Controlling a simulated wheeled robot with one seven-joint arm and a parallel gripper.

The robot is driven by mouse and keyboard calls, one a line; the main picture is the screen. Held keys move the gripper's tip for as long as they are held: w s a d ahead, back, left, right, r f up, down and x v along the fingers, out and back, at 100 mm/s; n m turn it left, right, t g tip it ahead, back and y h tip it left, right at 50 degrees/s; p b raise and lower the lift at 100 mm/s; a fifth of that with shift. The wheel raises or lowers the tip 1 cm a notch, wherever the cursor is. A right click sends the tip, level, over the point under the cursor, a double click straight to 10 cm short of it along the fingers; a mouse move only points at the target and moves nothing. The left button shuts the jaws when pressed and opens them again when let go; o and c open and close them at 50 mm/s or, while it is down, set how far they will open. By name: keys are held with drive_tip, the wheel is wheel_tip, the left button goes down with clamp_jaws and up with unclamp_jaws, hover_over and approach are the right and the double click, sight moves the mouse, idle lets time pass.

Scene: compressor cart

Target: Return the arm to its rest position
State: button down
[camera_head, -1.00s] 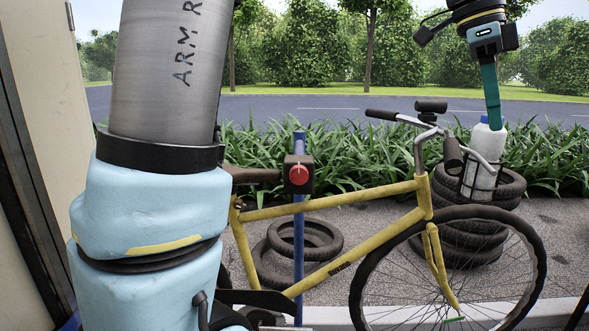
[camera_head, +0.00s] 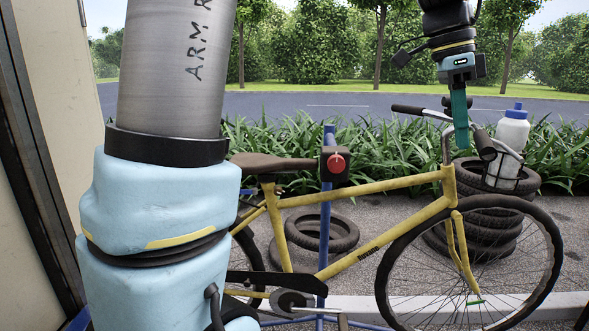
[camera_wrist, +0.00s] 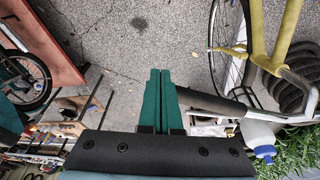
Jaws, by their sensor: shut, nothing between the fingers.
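My gripper (camera_head: 460,119) hangs pointing down at the upper right of the head view, in front of the yellow bicycle's handlebar area. Its green fingers (camera_wrist: 160,102) are shut together with nothing between them, as the wrist view shows. A white bottle with a blue cap (camera_head: 512,132) sits in a wire holder at the bicycle's front, to the right of my gripper and apart from it. The bottle (camera_wrist: 260,138) also shows at the lower right of the wrist view. My arm's large grey and light blue links fill the left of the head view.
The yellow bicycle (camera_head: 352,256) stands upright by a blue stand (camera_head: 326,220) with a red knob. Stacked tires (camera_head: 475,235) stand behind its front wheel. A red surface (camera_wrist: 45,40) and a rack with clutter lie left in the wrist view. Open pavement (camera_wrist: 135,45) lies below the gripper.

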drive_tip(key=w+a+f+n+t+y, duration=0.1)
drive_tip(key=w+a+f+n, duration=0.3)
drive_tip(key=a+f+n, duration=0.4)
drive_tip(key=w+a+f+n+t, duration=0.1)
drive_tip(key=w+a+f+n, duration=0.4)
drive_tip(key=a, duration=0.6)
drive_tip(key=s+a+f+n, duration=0.3)
drive_tip(key=a+f, duration=0.2)
drive_tip(key=a, duration=0.2)
drive_tip(key=s+a+f+n+y, duration=0.1)
drive_tip(key=s+a+f+n, duration=0.2)
drive_tip(key=a, duration=0.5)
wheel_tip(320, 180, down, 2)
drive_tip(key=shift+s+f+n+t+y, duration=0.15)
drive_tip(key=shift+n+t+y, duration=0.2)
drive_tip(key=shift+n, duration=0.35)
drive_tip(key=shift+a, duration=0.1)
